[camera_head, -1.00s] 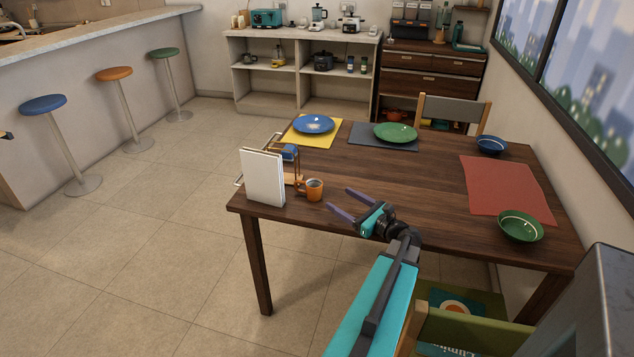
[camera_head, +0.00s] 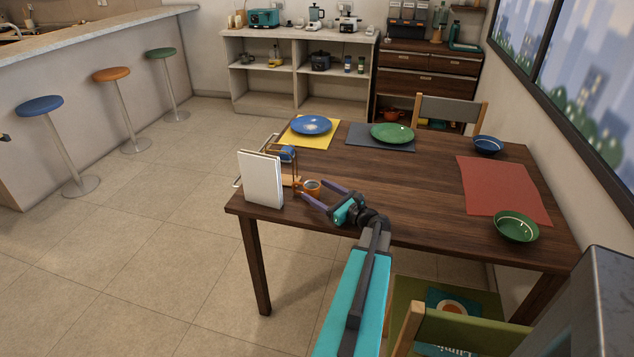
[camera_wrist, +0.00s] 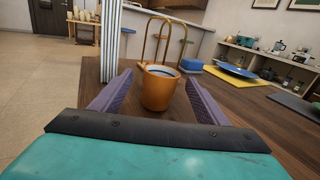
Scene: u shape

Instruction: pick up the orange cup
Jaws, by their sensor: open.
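The orange cup (camera_head: 312,186) stands upright on the wooden table near its left front corner. In the wrist view the orange cup (camera_wrist: 159,88) is in the middle, with a dark inside. My gripper (camera_head: 316,194) is open and reaches in from the right, its fingers level with the cup. In the wrist view my gripper (camera_wrist: 158,97) has one purple finger on each side of the cup, with small gaps showing. Part of the cup is hidden behind a finger in the head view.
A white upright book-like block (camera_head: 262,180) stands close left of the cup. A blue plate (camera_head: 311,125), green plate (camera_head: 392,133) and red mat (camera_head: 503,190) lie farther off. The table middle is clear.

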